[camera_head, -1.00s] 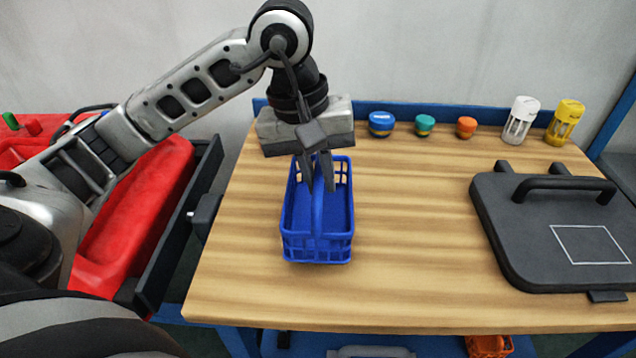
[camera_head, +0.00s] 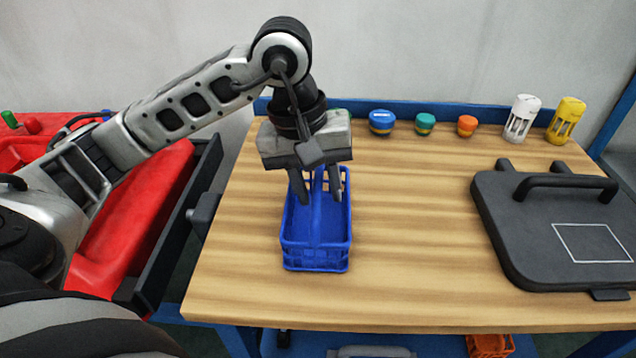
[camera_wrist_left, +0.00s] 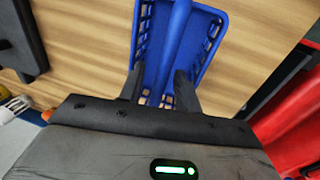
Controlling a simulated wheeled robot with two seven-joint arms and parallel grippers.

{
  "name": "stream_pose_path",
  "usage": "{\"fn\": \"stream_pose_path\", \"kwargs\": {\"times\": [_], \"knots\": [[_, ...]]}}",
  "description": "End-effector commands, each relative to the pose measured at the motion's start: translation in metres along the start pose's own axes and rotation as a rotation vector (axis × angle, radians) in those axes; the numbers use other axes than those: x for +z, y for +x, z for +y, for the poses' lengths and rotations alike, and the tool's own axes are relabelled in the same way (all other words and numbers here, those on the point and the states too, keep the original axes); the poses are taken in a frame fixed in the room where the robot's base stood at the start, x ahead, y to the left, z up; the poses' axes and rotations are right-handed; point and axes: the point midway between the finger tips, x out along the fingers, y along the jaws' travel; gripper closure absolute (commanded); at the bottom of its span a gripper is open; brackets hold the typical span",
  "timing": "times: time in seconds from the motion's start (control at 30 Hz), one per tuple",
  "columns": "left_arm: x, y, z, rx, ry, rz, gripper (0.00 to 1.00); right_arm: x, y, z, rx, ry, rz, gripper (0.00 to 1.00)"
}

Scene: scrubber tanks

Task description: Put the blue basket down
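The blue basket (camera_head: 317,258) stands upright at the left of the wooden tabletop and appears to rest on it. My left gripper (camera_head: 318,198) is above the basket, pointing down, with its fingers spread on either side of the basket's handle. The left wrist view shows the basket (camera_wrist_left: 205,50) below and the handle running between the two fingertips (camera_wrist_left: 160,88), with gaps beside it. My left gripper is open. Part of the handle is hidden behind the gripper. My right gripper is not in view.
On the wooden table (camera_head: 420,220), blue (camera_head: 381,122), teal (camera_head: 425,124) and orange (camera_head: 467,126) jars, white (camera_head: 520,118) and yellow (camera_head: 565,120) cartridges line the back. A dark lid (camera_head: 540,235) lies right. The middle is clear. A red machine (camera_head: 130,210) stands left.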

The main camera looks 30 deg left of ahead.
Motion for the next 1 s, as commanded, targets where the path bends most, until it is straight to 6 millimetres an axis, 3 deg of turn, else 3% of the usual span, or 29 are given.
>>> {"fn": "stream_pose_path", "kwargs": {"times": [0.17,0.4,0.6,1.0], "knots": [[-0.001,-0.023,0.002,0.004,0.000,0.005,0.66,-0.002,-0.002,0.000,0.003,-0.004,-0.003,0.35],[-0.001,-0.077,0.002,0.005,0.000,0.006,0.66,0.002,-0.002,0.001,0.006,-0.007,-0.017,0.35],[-0.001,-0.112,0.001,0.002,0.000,0.004,0.66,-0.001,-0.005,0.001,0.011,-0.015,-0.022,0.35],[0.000,-0.123,0.001,0.001,-0.001,0.000,0.66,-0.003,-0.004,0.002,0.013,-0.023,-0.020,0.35]]}}
